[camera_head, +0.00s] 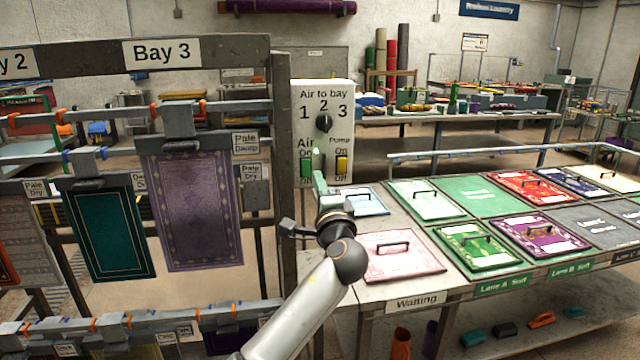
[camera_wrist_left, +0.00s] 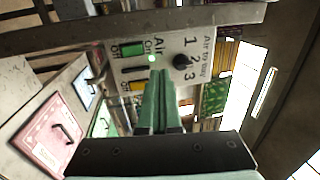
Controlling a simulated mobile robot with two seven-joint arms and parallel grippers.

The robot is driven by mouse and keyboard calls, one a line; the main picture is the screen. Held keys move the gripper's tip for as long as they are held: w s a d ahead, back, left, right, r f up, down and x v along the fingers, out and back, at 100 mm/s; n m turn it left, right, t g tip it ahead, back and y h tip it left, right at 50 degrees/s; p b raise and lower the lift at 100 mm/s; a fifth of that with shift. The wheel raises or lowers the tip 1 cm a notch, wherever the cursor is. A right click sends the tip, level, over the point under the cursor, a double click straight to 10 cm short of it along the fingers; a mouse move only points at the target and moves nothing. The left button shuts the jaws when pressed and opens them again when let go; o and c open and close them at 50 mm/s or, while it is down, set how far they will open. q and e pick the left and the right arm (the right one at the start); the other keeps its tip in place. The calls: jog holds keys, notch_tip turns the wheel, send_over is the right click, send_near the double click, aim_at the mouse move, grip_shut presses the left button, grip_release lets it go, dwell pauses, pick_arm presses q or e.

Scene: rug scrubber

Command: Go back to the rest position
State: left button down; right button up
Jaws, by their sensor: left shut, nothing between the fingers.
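My left gripper (camera_head: 317,165) is shut and empty, with its green fingers upright in front of the white control panel (camera_head: 338,92). In the left wrist view the gripper's closed fingers (camera_wrist_left: 157,75) point at the panel, near the switches. I cannot tell whether the fingertips touch the panel. The panel has a black knob (camera_head: 323,122) under the digits 1, 2 and 3, a green Air switch (camera_head: 306,168) and a yellow Pump switch (camera_head: 342,163). A small green light (camera_wrist_left: 152,58) glows beside the Air label. My right gripper is not in view.
At left stands a metal rack labelled Bay 3 (camera_head: 162,51), with a purple rug (camera_head: 195,205) and a dark green rug (camera_head: 108,232) hanging. At right is a long table (camera_head: 375,292) of handled boards, including a pink one (camera_head: 405,262). My forearm passes between rack and table.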

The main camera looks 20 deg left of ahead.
pick_arm(q)
jog(key=s+d+f+n+g+h, duration=0.1)
jog(key=s+d+f+h, duration=0.2)
jog(key=f, duration=0.8)
jog(key=s+f+g+h, duration=0.25)
jog(key=s+f, duration=0.25)
jog(key=f, duration=0.6)
jog(key=s+d+f+n+g+h, duration=0.1)
jog(key=s+d+f+h, duration=0.2)
jog(key=f, duration=0.8)
jog(key=s+f+n+g+h, duration=0.1)
jog(key=s+f, duration=0.3)
jog(key=s, duration=0.5)
jog(key=s+d+f+n+g+h, duration=0.1)
jog(key=s+f+n, duration=0.3)
jog(key=s, duration=0.5)
jog(key=s+d+f+n+g+h, duration=0.1)
jog(key=s+f+n+h, duration=0.1)
jog(key=s+f, duration=0.4)
jog(key=s, duration=0.3)
jog(key=shift+d+h, duration=0.15)
jog(key=shift+h, duration=0.2)
